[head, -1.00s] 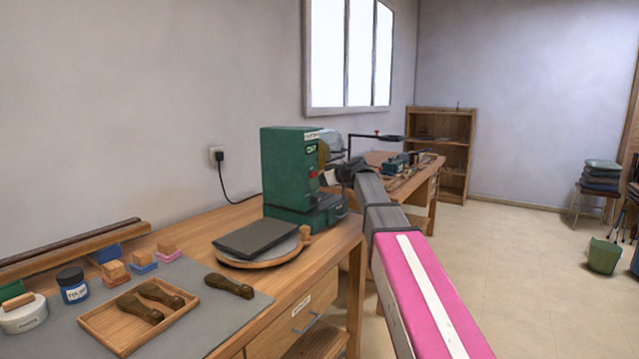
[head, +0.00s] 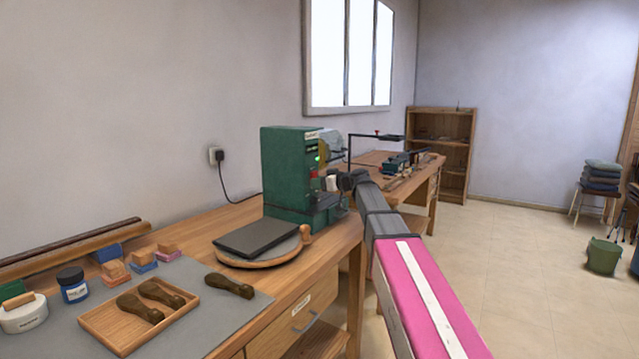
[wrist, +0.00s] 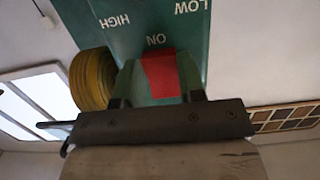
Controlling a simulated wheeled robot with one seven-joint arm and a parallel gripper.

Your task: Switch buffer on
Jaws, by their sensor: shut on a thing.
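The buffer is a green machine (head: 285,172) on the wooden bench, with a small green light lit on its front in the head view. Its red switch (wrist: 160,75) shows in the wrist view, beside the word ON, which appears upside down. The switch sits in a green housing. My gripper (wrist: 157,98) is at this housing, with a dark finger on each side, and is shut on the switch part. In the head view my gripper (head: 334,183) is in front of the machine, just right of the red switch. The exact finger contact is hidden.
A yellow-brown wheel (wrist: 91,79) is beside the switch in the wrist view. A dark pad on a round wooden board (head: 262,243) lies in front of the machine. A tray (head: 105,325) with wooden handles is at front left.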

